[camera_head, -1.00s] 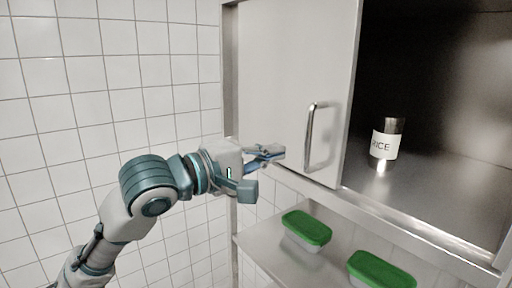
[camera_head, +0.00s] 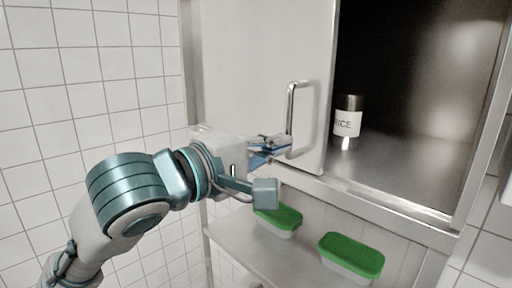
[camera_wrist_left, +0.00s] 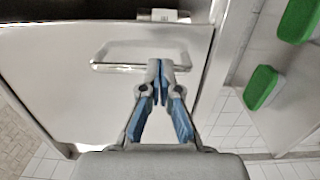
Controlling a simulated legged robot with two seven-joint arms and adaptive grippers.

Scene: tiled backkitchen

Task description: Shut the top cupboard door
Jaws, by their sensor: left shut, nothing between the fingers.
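The top cupboard door (camera_head: 255,70) is a pale metal panel over the left part of the cupboard. The right part of the cupboard (camera_head: 420,80) stands open, with its dark inside showing. A vertical bar handle (camera_head: 291,115) is near the door's right edge; it also shows in the left wrist view (camera_wrist_left: 115,67). My left gripper (camera_head: 284,143) is shut and empty, its fingertips at the lower part of the handle. In the left wrist view the closed blue-and-grey fingers (camera_wrist_left: 160,68) overlap the handle bar; I cannot tell whether they touch it. My right gripper is not in view.
A jar labelled RICE (camera_head: 347,118) stands inside the open part. Below, a metal shelf (camera_head: 235,240) holds two green-lidded containers, one (camera_head: 282,217) partly behind my gripper and another (camera_head: 350,257) to the right. White tiled wall (camera_head: 80,80) lies left.

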